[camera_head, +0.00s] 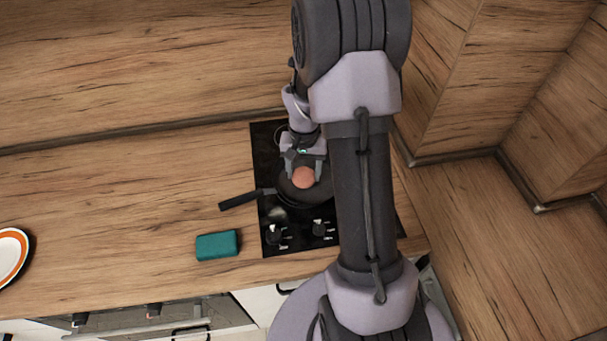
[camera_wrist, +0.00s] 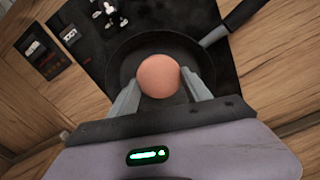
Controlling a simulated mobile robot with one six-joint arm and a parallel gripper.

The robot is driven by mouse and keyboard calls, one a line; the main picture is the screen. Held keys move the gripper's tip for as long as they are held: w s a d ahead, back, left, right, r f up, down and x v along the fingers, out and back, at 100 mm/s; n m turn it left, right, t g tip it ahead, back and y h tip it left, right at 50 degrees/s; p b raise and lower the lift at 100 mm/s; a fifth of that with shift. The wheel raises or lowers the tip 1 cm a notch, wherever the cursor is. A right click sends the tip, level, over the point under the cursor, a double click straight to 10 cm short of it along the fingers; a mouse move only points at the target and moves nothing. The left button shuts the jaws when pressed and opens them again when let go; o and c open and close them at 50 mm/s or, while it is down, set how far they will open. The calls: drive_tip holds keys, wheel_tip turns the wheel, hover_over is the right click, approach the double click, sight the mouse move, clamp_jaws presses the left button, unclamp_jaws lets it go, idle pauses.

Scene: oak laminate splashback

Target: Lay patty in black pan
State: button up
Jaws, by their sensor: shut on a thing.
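The patty (camera_head: 303,178) is a round, pinkish-brown piece. My gripper (camera_head: 303,172) is shut on it, with one finger on each side. In the wrist view the patty (camera_wrist: 158,76) sits between the two fingertips of my gripper (camera_wrist: 158,85). The black pan (camera_head: 287,197) is on the hob, its handle pointing left. In the wrist view the pan (camera_wrist: 125,62) lies behind the patty, which appears over its inside. I cannot tell whether the patty touches the pan's bottom. My arm hides part of the hob at the right.
A teal sponge-like block (camera_head: 218,245) lies on the wooden counter left of the hob. A white plate with an orange ring (camera_head: 10,254) is at the far left. The counter between is clear. Wooden walls stand behind and right.

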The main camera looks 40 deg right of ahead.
sight(304, 191)
wheel_tip(304, 191, down, 6)
drive_tip(key=shift+s+r+b, duration=0.1)
drive_tip(key=shift+r+b, duration=0.05)
drive_tip(key=shift+b, duration=0.4)
drive_tip(key=shift+f, duration=0.2)
drive_tip(key=o, duration=1.4)
drive_tip(key=shift+r, duration=0.1)
